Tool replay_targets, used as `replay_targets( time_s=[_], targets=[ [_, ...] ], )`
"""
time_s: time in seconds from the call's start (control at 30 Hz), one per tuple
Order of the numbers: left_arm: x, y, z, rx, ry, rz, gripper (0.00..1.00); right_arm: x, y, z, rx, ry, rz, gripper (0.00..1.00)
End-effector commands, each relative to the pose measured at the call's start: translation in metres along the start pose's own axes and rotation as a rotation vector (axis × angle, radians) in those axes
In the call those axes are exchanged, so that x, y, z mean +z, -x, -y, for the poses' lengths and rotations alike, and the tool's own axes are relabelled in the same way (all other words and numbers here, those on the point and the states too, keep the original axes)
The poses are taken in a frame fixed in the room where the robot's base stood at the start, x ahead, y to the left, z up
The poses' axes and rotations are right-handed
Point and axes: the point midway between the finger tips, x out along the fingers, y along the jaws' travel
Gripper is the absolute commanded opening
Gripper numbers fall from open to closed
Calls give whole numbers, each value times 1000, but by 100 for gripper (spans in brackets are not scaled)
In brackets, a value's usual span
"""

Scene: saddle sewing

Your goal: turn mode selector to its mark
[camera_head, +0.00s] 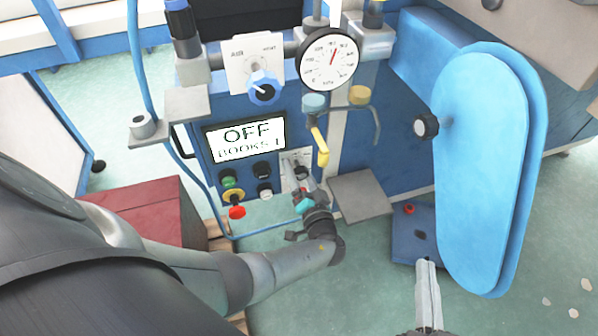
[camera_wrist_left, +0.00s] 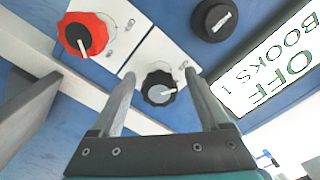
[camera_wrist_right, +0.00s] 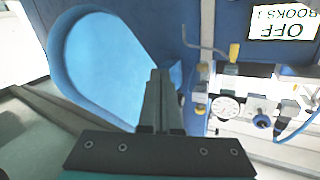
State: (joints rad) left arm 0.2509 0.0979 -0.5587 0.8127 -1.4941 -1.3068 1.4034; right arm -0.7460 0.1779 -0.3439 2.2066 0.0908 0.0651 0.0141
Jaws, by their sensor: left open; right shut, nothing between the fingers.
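A black ribbed knob (camera_wrist_left: 153,95) with a pale pointer sits on a white plate in the left wrist view; I take it for the mode selector, though its label is unreadable. Its pointer points right in that view. My left gripper (camera_wrist_left: 160,76) is open, with a finger on either side of the knob; contact is not clear. In the head view my left gripper (camera_head: 303,187) is at the white plate (camera_head: 292,165) and largely hides the knob. My right gripper (camera_wrist_right: 160,74) is shut and empty; in the head view it (camera_head: 427,264) is low, near the blue cover.
A red knob (camera_wrist_left: 97,36) is beside the black one. The display (camera_head: 245,137) reads OFF. Buttons (camera_head: 229,182), a blue air knob (camera_head: 264,88) and a dial gauge (camera_head: 328,60) are on the panel. A grey plate (camera_head: 358,196) juts out right of my left gripper. The large blue cover (camera_head: 485,170) stands right.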

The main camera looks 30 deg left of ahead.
Motion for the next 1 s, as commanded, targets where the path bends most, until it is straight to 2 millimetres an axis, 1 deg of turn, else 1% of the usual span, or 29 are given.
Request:
replay_targets(
  time_s=[0.17,0.27,0.37,0.53,0.7,0.8,0.9,1.0],
  targets=[
    [0,3,-1,3,-1,0,79,0,0,0,0,1,3,0],
    [0,11,-1,3,-1,0,79,1,-1,-1,3,6,28,0],
    [-1,23,-1,5,-1,0,79,1,-4,-5,12,18,71,0],
    [-1,57,0,6,0,2,79,6,-6,-13,30,40,168,0],
    [0,99,0,5,0,2,79,12,-6,-21,50,59,258,0],
    [0,119,0,3,0,1,79,14,-6,-24,57,64,291,0],
    [0,135,0,2,0,2,79,15,-5,-26,61,68,310,0],
    [0,146,0,2,1,0,79,16,-5,-26,63,69,317,0]
  ],
)
